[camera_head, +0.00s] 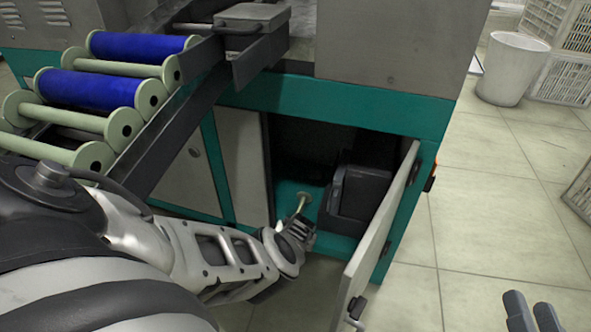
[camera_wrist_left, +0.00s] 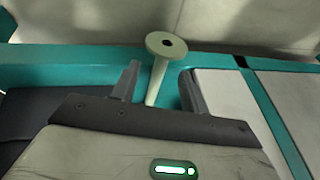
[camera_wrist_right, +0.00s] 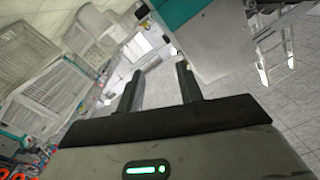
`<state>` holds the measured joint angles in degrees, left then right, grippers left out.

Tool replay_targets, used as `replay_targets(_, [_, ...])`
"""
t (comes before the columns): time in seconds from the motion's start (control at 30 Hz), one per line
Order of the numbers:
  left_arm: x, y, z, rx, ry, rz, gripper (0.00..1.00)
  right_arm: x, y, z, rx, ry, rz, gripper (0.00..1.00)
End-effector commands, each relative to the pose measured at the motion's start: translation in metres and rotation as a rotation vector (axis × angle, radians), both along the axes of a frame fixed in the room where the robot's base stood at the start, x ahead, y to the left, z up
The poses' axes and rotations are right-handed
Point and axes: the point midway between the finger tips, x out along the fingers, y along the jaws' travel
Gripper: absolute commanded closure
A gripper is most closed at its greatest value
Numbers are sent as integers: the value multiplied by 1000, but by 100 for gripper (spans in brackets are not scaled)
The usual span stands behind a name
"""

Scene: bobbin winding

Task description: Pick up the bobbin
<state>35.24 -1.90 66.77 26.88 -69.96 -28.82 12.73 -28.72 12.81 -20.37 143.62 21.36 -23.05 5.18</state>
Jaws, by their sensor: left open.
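An empty pale green bobbin (camera_head: 301,203) stands in the open cabinet, on its teal floor. In the left wrist view the bobbin (camera_wrist_left: 165,42) shows its round flange, with its thin shaft running down between my two fingers. My left gripper (camera_head: 300,226) reaches into the cabinet opening close to the bobbin; it also shows in the left wrist view (camera_wrist_left: 157,88). Its fingers are apart on either side of the shaft, with gaps visible. My right gripper (camera_head: 531,308) is open and empty at the lower right, over the floor; it also shows in the right wrist view (camera_wrist_right: 158,85).
The cabinet door (camera_head: 383,235) stands open to the right of my left gripper. A dark box (camera_head: 358,192) sits inside the cabinet beside the bobbin. A sloped rack (camera_head: 180,135) at left holds blue-wound and empty bobbins.

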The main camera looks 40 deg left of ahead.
Motion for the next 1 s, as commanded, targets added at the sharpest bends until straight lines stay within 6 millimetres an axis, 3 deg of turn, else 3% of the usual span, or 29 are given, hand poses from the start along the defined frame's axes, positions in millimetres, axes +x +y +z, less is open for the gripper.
replay_targets(0.23, [3, 6, -12, 0, -2, 2, 55, 8, -2, 14, -26, -145, -15, 64])
replay_targets(0.4, [7, 15, -31, 0, -3, 2, 55, 14, -6, 46, -101, -452, -50, 64])
replay_targets(0.63, [12, 22, -47, 0, -1, -1, 55, 2, -4, 86, -178, -818, -77, 64])
replay_targets(1.0, [13, 24, -47, 0, -1, 0, 55, -5, -3, 98, -193, -907, -83, 64])
